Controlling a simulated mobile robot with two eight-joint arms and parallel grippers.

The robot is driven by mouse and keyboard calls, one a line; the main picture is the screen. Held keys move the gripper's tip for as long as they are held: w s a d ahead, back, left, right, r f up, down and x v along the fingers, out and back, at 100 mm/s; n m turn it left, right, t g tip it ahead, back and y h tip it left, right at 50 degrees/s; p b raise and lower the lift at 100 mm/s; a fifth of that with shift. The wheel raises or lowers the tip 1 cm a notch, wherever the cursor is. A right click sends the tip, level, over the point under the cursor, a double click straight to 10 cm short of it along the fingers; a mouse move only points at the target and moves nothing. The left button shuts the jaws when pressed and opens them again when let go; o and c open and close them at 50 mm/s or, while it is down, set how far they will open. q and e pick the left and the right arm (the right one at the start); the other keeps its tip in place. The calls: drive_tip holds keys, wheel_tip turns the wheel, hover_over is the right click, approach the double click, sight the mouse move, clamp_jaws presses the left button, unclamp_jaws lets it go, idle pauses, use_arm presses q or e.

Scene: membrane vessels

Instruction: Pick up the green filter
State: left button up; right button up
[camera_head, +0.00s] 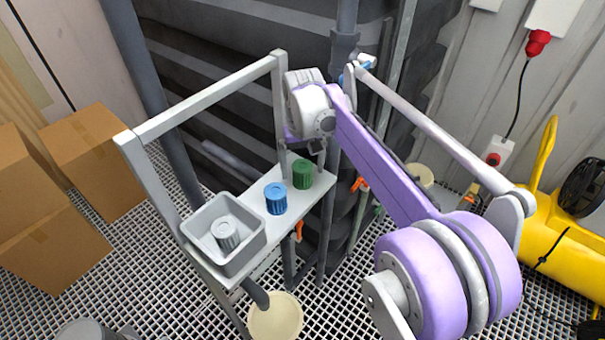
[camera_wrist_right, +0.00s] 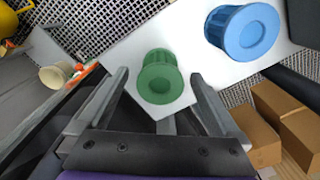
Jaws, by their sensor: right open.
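The green filter (camera_head: 303,174) stands upright at the far right end of a narrow white shelf (camera_head: 262,236). The blue filter (camera_head: 276,198) stands beside it. In the right wrist view the green filter (camera_wrist_right: 160,78) is ahead of and roughly between the two fingers of my right gripper (camera_wrist_right: 162,90), and the blue filter (camera_wrist_right: 242,32) is at upper right. My right gripper is open and empty. In the head view it is above the shelf's right end, mostly hidden behind its own wrist (camera_head: 314,110). My left gripper is not in view.
A grey bin (camera_head: 205,262) with a grey filter (camera_head: 226,235) inside sits at the shelf's left end. The shelf's metal frame (camera_head: 205,100) rises around it. Cardboard boxes (camera_head: 95,160) stand at left, a yellow machine (camera_head: 560,255) at right. A cream bucket (camera_head: 275,318) is below.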

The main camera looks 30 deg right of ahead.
drive_tip(key=shift+c, duration=0.3)
drive_tip(key=c, duration=1.4)
